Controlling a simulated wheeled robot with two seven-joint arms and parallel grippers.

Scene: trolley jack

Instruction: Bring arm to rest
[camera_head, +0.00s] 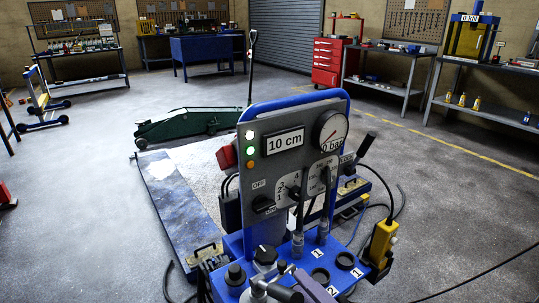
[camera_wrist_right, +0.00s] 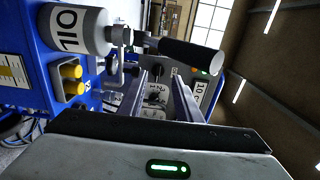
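My right gripper (camera_wrist_right: 160,76) is open in the right wrist view, its two grey fingers apart with nothing gripped between them. They point toward the grey control panel (camera_wrist_right: 157,98), whose dials show beyond the gap. In the head view, parts of what looks like this gripper (camera_head: 298,277) show at the bottom edge, low in front of the control panel (camera_head: 262,165). My left gripper is not in view.
The blue control stand (camera_head: 235,250) carries switches, levers, a 10 cm display (camera_head: 284,142) and a gauge (camera_head: 330,130). A yellow pendant (camera_head: 383,242) hangs at its right. Behind are a green trolley jack (camera_head: 185,123) and a red tool cabinet (camera_head: 328,62). Open floor lies left and right.

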